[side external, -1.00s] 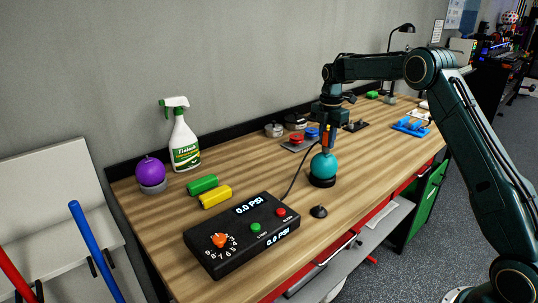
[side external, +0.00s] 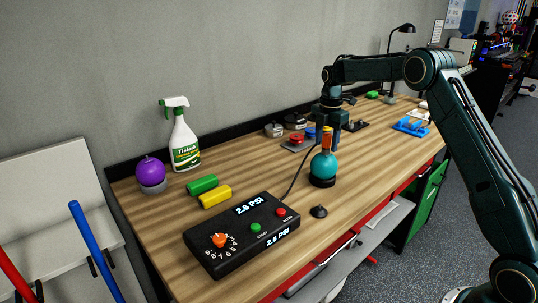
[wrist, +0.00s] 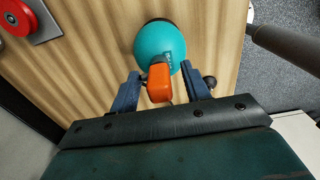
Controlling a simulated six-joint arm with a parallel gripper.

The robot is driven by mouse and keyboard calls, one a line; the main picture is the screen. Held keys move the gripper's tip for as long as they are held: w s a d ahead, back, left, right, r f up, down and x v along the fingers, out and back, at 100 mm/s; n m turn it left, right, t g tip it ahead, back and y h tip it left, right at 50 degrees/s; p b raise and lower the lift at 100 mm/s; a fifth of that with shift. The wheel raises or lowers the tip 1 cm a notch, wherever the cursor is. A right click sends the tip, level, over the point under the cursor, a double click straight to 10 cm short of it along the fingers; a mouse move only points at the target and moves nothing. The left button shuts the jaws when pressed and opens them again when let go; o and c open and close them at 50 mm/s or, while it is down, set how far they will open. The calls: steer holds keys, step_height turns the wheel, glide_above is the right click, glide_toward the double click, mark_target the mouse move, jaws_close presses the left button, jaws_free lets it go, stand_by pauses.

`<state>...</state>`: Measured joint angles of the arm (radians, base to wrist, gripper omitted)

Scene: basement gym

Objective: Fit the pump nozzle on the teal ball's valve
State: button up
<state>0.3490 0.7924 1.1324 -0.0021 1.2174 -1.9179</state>
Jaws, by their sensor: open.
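The teal ball (side external: 323,166) sits in a black ring stand (side external: 322,182) on the bench; in the wrist view the ball (wrist: 155,42) is ahead of my fingers. The orange pump nozzle (side external: 327,137) stands upright on top of the ball; it also shows in the wrist view (wrist: 158,84). The valve is hidden under it. My gripper (wrist: 160,72) is open, with one blue finger on each side of the nozzle and gaps between. The black pump box (side external: 240,236) reads about 2.6 PSI on its displays, and a dark hose runs from it towards the nozzle.
A small black cone-shaped piece (side external: 319,211) lies in front of the ball. Red and blue buttons (side external: 296,139) stand behind it. Green (side external: 202,185) and yellow (side external: 216,196) cylinders, a spray bottle (side external: 183,139) and a purple ball (side external: 150,171) are at left.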

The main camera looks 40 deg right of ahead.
mark_target(327, 134)
step_height(327, 134, up, 14)
steer(key=shift+f, duration=0.2)
stand_by(0.5)
steer(key=shift+a+r, duration=0.1)
stand_by(0.5)
steer(key=s+a+r+m+t, duration=0.2)
steer(key=s+a+r+m, duration=0.3)
steer(key=s+a, duration=0.3)
steer(key=s+a+r+m+t, duration=0.1)
steer(key=s+a+r+m, duration=0.35)
steer(key=s, duration=0.45)
steer(key=s+a+f+m+t, duration=0.1)
steer(key=s+a+f+m, duration=0.2)
steer(key=s, duration=0.7)
steer(key=s+a+f+m+t, duration=0.1)
steer(key=s+a+f+m, duration=0.3)
steer(key=s+f, duration=0.3)
steer(key=s+m, duration=0.1)
steer(key=s, duration=0.2)
steer(key=shift+a+f+t, duration=0.15)
steer(key=shift+f+t, duration=0.05)
steer(key=shift+t, duration=0.1)
